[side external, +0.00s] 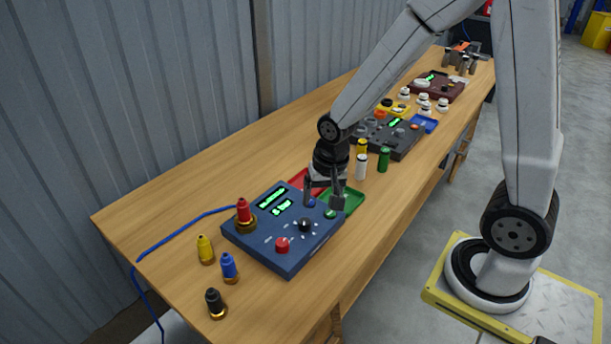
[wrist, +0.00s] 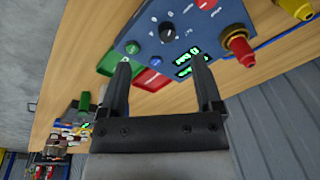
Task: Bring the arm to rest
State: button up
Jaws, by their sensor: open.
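My gripper (side external: 324,194) hangs from the arm over the far right corner of a blue control box (side external: 277,258). Its two dark fingers are apart and nothing shows between them. In the wrist view my gripper (wrist: 163,85) also shows open, with the blue box (wrist: 150,28) beyond the fingertips. The box carries lit green displays, a black knob (side external: 304,225) and a red button (side external: 282,244). A red plug (side external: 243,211) stands at the box's left corner. I cannot tell how high the fingertips are above the box.
Yellow (side external: 205,249), blue (side external: 229,266) and black (side external: 214,302) plugs stand left of the box. A green tray (side external: 346,200) and a red tray (side external: 299,179) lie behind it. White (side external: 361,167) and green (side external: 384,158) cylinders stand close behind my gripper. The table's left end (side external: 140,222) is mostly clear.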

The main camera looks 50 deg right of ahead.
jog(key=s+a+r+n, duration=0.1)
jog(key=s+r+n, duration=0.1)
jog(key=s+n, duration=0.3)
jog(key=shift+s+a+n+t, duration=0.25)
jog(key=shift+n+t, duration=0.15)
jog(key=shift+n, duration=1.1)
